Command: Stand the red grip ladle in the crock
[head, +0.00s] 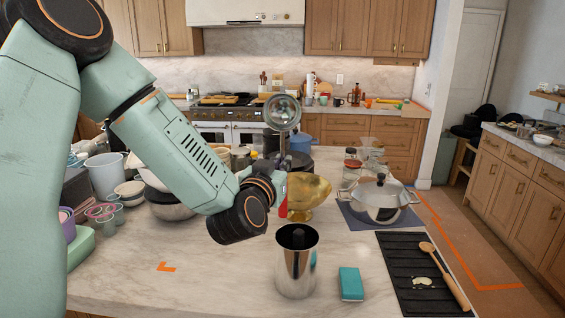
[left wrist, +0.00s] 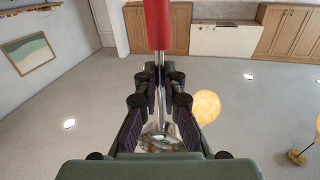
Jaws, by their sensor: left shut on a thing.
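The ladle's round steel bowl (head: 282,112) is held up high in the head view. Its red grip (head: 283,207) hangs below, pointing down. My left gripper (head: 280,178) is shut on the steel shaft between them. In the left wrist view, the red grip (left wrist: 157,25) is at the top and the fingers (left wrist: 160,95) close on the shaft, with the bowl (left wrist: 160,142) beyond, partly hidden. The crock is probably the shiny steel cylinder (head: 296,270), upright on the counter, in front of and below the grip. Something dark shows in its mouth. My right gripper is not in view.
A gold footed bowl (head: 309,193) stands just behind the grip. A teal block (head: 350,284) lies right of the cylinder. A wooden spoon (head: 445,275) lies on a black mat (head: 392,252). A lidded pot (head: 380,203) stands behind. The counter's front left is clear.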

